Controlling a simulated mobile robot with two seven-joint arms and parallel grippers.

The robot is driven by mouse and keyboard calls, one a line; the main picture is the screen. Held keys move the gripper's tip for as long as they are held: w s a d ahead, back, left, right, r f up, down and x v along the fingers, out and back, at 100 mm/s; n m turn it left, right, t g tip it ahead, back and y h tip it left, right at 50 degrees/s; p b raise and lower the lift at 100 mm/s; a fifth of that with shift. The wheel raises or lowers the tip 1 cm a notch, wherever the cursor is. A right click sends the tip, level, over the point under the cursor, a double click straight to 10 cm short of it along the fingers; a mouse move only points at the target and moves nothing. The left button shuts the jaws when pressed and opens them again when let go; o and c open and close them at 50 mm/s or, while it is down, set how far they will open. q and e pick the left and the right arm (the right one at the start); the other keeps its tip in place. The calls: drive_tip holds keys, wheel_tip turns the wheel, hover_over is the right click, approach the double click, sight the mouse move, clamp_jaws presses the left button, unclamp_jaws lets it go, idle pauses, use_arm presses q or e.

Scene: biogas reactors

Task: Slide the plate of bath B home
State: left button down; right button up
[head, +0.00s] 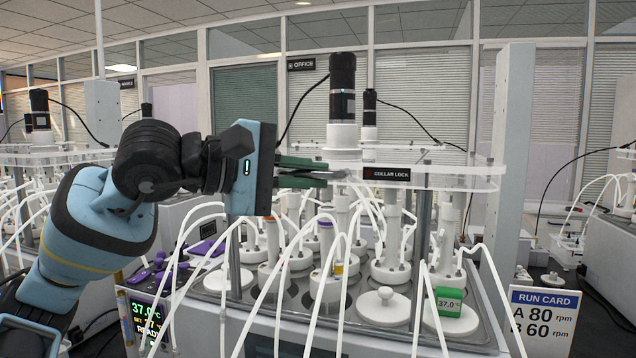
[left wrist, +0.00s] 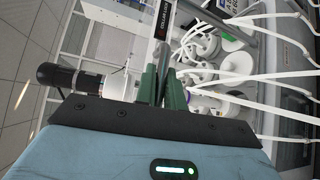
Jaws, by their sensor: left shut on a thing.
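The clear plate (head: 455,181) lies level above the bath, around the white collar (head: 342,136) under the black motor (head: 342,88). A black COLLAR LOCK label (head: 386,174) is on its front edge and also shows in the left wrist view (left wrist: 164,20). My left gripper (head: 326,173) comes in from the left, level with the plate, just left of the label. Its green fingers, also in the left wrist view (left wrist: 162,80), are shut on a thin grey tab at the plate's front. The fingers mostly hide the tab. My right gripper is not in view.
Several white tubes (head: 487,262) arch in front of the bath and below my gripper. White-capped vessels (head: 388,265) crowd the bath beneath the plate. A run card (head: 543,325) stands further right, beside a tall pale post (head: 508,150).

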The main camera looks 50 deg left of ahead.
use_arm(q)
drive_tip(key=shift+d+f, duration=0.15)
drive_tip(key=c, duration=1.5)
unclamp_jaws()
drive_tip(key=shift+s, duration=0.2)
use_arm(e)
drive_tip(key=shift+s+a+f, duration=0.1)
use_arm(q)
drive_tip(key=shift+s, duration=0.15)
drive_tip(key=shift+b+v, duration=1.4)
drive_tip(key=shift+v, duration=2.35)
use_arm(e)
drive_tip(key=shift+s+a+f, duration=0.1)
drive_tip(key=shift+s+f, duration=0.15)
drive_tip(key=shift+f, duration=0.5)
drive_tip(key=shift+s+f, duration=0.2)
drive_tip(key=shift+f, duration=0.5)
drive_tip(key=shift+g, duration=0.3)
